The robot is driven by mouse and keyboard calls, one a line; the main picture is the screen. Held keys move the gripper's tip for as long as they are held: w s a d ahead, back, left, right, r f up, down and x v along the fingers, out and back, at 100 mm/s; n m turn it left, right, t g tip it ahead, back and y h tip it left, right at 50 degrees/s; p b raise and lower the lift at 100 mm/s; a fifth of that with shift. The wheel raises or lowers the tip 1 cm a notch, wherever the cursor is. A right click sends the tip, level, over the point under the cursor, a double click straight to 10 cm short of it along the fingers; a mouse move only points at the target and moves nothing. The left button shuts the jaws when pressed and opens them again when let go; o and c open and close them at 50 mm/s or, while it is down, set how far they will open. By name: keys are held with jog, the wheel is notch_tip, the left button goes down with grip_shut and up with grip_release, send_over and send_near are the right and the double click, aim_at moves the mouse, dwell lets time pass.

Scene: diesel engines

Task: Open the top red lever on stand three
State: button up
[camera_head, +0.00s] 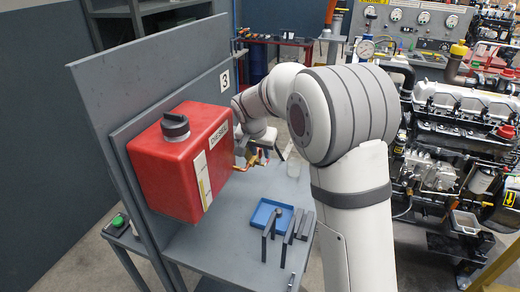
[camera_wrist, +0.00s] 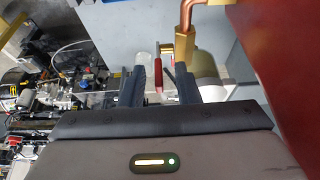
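Stand three carries a number 3 sign (camera_head: 224,80) and a red diesel tank (camera_head: 180,165) on its grey panel. Brass valve fittings (camera_head: 243,163) stick out from the tank's right side, and brass and copper pipework (camera_wrist: 186,42) shows in the wrist view. A red lever (camera_wrist: 158,76) lies between the two fingers of my gripper (camera_wrist: 162,66). The fingers are apart, with visible gaps on both sides of the lever. In the head view my arm hides most of the gripper. I cannot tell which lever is the top one.
The red tank wall (camera_wrist: 285,65) is close on the right in the wrist view. A blue tray (camera_head: 268,214) and dark grey upright brackets (camera_head: 289,235) stand on the grey bench below. A clear cup (camera_head: 294,168) stands farther back. An engine (camera_head: 455,130) is at right.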

grip_shut()
jog(key=shift+a, duration=0.1)
dwell(0.3)
